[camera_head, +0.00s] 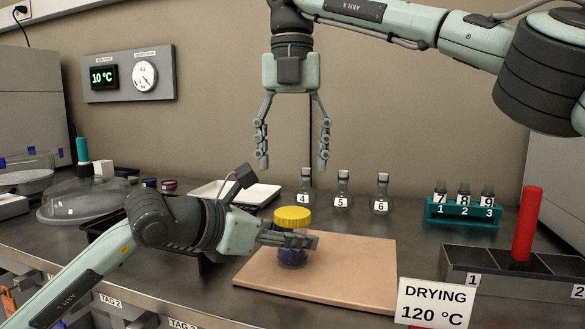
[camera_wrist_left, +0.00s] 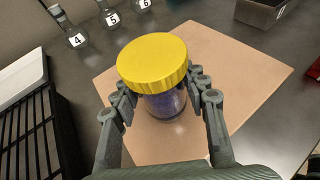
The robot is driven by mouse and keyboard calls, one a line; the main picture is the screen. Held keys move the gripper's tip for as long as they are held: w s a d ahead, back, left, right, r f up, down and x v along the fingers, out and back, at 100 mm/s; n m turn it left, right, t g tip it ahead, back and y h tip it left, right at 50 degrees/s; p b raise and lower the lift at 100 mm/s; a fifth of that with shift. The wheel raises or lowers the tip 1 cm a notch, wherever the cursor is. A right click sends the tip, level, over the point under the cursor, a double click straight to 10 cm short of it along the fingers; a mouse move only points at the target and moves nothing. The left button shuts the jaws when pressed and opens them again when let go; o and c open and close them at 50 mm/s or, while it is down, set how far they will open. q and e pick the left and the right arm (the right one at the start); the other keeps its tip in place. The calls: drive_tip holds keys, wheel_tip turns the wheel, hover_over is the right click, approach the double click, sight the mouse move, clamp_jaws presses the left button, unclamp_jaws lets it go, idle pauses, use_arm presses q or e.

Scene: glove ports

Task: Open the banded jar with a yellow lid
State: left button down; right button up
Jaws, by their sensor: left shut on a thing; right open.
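The jar (camera_head: 292,256) with a yellow lid (camera_head: 292,217) stands upright on a tan board (camera_head: 350,268). Its glass looks clear with dark blue-purple contents; a band cannot be made out clearly. The lid is on the jar. My left gripper (camera_head: 300,240) is shut around the jar's body below the lid; in the left wrist view a finger lies on each side of the jar (camera_wrist_left: 165,104), under the yellow lid (camera_wrist_left: 153,62). My right gripper (camera_head: 292,165) is open and empty, pointing down in the air above and behind the jar.
Flasks numbered 4, 5 (camera_head: 342,192) and 6 stand behind the board. A teal rack (camera_head: 462,212) with numbered vials is at the right. A dark compartment box (camera_head: 510,270) holds a red cylinder (camera_head: 527,225). A white tray (camera_head: 236,192) and black rack lie left. A "DRYING 120 °C" sign (camera_head: 435,303) stands in front.

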sight(292, 212)
drive_tip(key=m, duration=1.5)
drive_tip(key=shift+m, duration=0.3)
drive_tip(key=shift+f, duration=0.6)
wheel_tip(292, 212, down, 7)
drive_tip(key=shift+r, duration=0.1)
